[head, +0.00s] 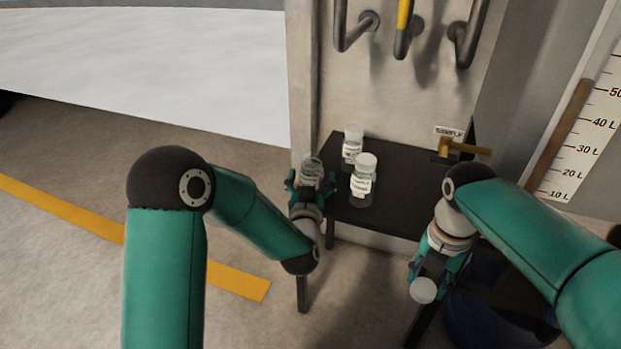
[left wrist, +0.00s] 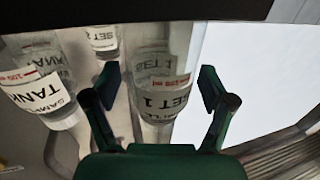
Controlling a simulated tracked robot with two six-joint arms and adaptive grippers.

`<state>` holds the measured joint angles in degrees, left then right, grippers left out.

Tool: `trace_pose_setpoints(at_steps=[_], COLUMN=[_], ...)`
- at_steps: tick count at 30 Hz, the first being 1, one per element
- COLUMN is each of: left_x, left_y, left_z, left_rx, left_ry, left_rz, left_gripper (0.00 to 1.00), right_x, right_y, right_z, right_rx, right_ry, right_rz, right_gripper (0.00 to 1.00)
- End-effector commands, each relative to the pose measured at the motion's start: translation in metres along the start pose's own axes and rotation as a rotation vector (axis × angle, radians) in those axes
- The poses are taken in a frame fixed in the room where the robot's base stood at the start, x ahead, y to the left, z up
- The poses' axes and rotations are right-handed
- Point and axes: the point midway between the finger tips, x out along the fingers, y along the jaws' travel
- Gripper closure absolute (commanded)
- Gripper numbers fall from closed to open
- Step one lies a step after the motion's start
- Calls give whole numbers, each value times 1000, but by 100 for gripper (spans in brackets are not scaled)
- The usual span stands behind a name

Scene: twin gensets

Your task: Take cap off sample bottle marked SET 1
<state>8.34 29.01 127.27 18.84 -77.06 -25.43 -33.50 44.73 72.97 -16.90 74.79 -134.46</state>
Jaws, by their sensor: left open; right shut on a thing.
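The clear sample bottle marked SET 1 (left wrist: 165,92) is between the spread fingers of my left gripper (left wrist: 159,82). In the head view this bottle (head: 312,168) shows no cap on its neck, near the left edge of the black shelf. My left gripper (head: 309,185) is open around it; the lower part of the bottle is hidden by the gripper. My right gripper (head: 428,275) is shut on a white cap (head: 423,290), low in front of the shelf and apart from the bottles.
A white-capped bottle marked TANK (left wrist: 40,92) stands beside SET 1, and another labelled bottle (left wrist: 103,38) is near them. The black shelf (head: 400,210) has free room right of the bottles. A brass tap (head: 465,147) is at its right; pipes (head: 403,30) hang above.

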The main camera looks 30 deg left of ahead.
Motion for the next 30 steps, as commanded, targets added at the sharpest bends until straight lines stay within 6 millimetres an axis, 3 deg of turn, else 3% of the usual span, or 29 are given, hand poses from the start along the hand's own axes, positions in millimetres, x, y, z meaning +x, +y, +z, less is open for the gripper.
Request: trace_pose_setpoints(at_steps=[8,14,20,21,30], left_x=[-10,-46,-96,-93,-105], left_y=[0,1,1,1,1], left_z=[-1,-2,-2,4,2], left_rx=[0,1,3,1,10], left_ry=[-2,-3,-2,8,12], left_rz=[1,4,5,-1,-9], left_gripper=[17,17,17,17,17], right_x=[-3,-5,-6,13,63], right_y=[0,0,0,0,0], right_z=[0,0,0,0,1], right_rx=[0,0,0,0,1], right_ry=[0,0,0,2,0], right_rz=[0,0,0,-1,0], right_gripper=[96,96,96,96,96])
